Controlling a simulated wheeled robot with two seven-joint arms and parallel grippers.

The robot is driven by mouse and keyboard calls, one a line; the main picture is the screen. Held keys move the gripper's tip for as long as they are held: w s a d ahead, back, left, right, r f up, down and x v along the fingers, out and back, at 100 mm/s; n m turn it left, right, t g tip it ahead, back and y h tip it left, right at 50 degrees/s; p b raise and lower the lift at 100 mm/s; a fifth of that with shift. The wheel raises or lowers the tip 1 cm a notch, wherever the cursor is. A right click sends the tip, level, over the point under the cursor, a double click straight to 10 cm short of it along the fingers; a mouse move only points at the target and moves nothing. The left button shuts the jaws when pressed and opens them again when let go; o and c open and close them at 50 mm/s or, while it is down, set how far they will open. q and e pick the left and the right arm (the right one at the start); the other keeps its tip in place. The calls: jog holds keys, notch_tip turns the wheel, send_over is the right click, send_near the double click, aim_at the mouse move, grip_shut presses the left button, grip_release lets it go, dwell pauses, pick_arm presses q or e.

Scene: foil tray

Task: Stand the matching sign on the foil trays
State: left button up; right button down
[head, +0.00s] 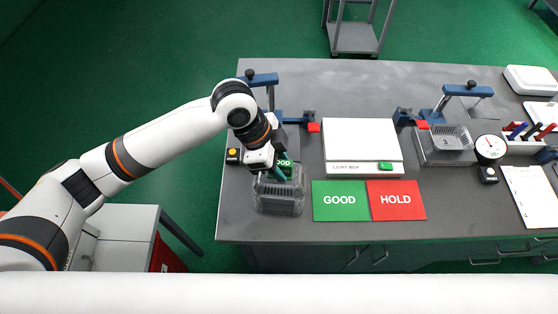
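A small green GOOD sign (285,166) is at the top of the stacked foil trays (280,203) at the left front of the table. My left gripper (281,172) is over the stack, with a teal finger across the sign's face; it looks shut on the sign, though the far finger is hidden. The sign looks roughly upright, and I cannot tell whether its foot touches the top tray. Another foil tray (428,156) sits in the fixture at the right. My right gripper is not in view.
A white light box (362,141) stands mid-table, behind flat green GOOD (340,201) and red HOLD (396,200) mats. A blue clamp stand (262,79) rises behind my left wrist. A dial gauge (491,148) and clipboard (531,195) are at the right. The back middle is clear.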

pick_arm(q)
jog(key=b+v, duration=0.1)
jog(key=v, duration=1.1)
jog(key=shift+r+b, duration=0.2)
jog(key=shift+b, duration=0.15)
jog(key=shift+d+f, duration=0.1)
